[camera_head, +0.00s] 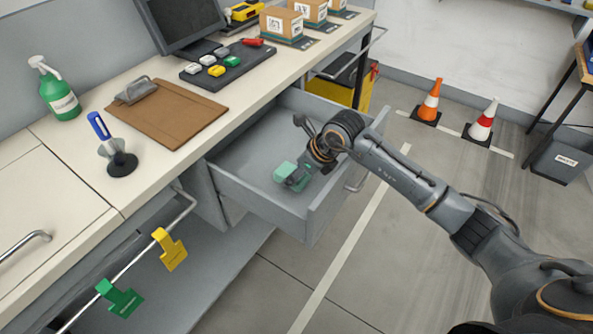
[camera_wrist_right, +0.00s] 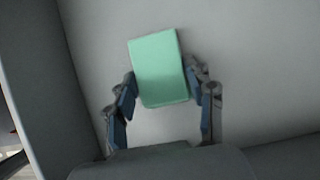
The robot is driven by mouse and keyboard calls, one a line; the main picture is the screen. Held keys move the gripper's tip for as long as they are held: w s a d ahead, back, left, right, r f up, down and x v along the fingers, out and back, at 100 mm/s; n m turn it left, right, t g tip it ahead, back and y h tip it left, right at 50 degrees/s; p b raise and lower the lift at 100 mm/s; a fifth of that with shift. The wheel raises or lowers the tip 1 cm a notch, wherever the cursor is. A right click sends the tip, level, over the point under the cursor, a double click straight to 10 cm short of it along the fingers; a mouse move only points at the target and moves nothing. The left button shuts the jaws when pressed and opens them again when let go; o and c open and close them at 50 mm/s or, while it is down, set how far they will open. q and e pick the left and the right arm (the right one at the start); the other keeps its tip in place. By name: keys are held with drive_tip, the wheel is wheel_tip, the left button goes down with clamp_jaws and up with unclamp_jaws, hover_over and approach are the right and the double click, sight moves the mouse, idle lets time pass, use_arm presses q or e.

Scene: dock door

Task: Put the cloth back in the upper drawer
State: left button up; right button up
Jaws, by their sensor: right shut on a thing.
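The cloth (camera_head: 285,171) is a small mint-green folded block. It is inside the open upper drawer (camera_head: 262,200), near the drawer's front. My right gripper (camera_head: 296,177) reaches down into the drawer from the right and is shut on the cloth. In the right wrist view the cloth (camera_wrist_right: 160,67) sits between the two fingers (camera_wrist_right: 163,90), slightly tilted, with the grey drawer floor behind it. I cannot tell whether the cloth touches the floor. My left gripper is not in view.
The bench above holds a clipboard (camera_head: 165,112), a pen in a holder (camera_head: 117,157), a green spray bottle (camera_head: 58,90) and a tray of coloured blocks (camera_head: 228,63). Yellow (camera_head: 168,250) and green (camera_head: 119,298) tags hang on a rail. Two cones (camera_head: 428,103) stand on the floor.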

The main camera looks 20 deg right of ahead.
drive_tip(key=o, duration=1.1)
drive_tip(key=v, duration=1.2)
drive_tip(key=shift+r+b, duration=0.1)
drive_tip(key=shift+b, duration=0.3)
